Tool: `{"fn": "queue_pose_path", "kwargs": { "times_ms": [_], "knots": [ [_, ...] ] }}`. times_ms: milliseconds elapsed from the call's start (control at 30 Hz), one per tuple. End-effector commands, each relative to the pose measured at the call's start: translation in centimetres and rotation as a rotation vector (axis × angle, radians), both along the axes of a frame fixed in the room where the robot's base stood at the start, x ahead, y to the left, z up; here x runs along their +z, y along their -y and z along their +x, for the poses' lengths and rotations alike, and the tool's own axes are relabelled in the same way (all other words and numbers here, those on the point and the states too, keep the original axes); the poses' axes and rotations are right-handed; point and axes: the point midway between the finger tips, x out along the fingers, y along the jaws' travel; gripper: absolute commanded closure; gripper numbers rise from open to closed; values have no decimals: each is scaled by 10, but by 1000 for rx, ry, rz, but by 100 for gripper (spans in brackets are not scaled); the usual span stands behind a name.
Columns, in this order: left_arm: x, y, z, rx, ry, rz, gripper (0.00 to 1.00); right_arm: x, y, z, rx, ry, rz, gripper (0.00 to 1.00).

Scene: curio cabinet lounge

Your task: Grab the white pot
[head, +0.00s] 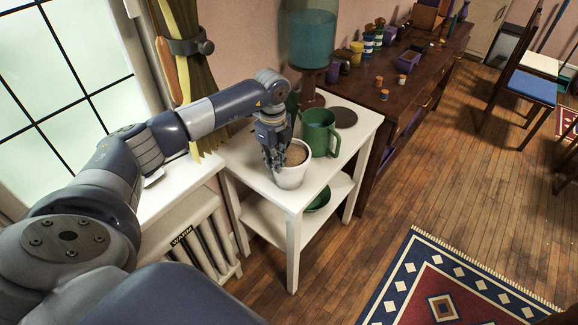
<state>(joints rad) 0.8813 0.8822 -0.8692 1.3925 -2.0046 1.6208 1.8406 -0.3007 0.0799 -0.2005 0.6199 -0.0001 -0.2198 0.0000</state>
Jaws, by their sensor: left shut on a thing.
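The white pot (291,178) stands upright near the front of a white two-tier side table (350,140). It is filled with brown soil-like material. My left gripper (279,166) reaches down from above and is shut on the pot's left rim, with its fingers covering part of that side. The pot appears to rest on the table top; I cannot tell whether it is lifted at all. My right gripper is not in view.
A green watering can or mug (320,133) stands close behind the pot. A teal glass vessel (311,40) is at the back. A green bowl (319,200) sits on the lower shelf. A radiator (206,240) is at left; wooden floor (400,200) is clear at right.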

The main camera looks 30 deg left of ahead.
Motion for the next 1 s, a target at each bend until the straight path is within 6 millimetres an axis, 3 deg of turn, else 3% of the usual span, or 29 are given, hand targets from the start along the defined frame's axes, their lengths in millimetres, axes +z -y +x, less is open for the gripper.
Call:
{"fn": "queue_pose_path", "kwargs": {
  "times_ms": [433,700,1000],
  "knots": [
    [7,0,2,0,8,-2,100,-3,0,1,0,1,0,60],
    [36,0,3,0,12,-2,100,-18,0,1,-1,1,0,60],
    [39,3,-41,-1,6,2,100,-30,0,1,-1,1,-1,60]
  ]
}}
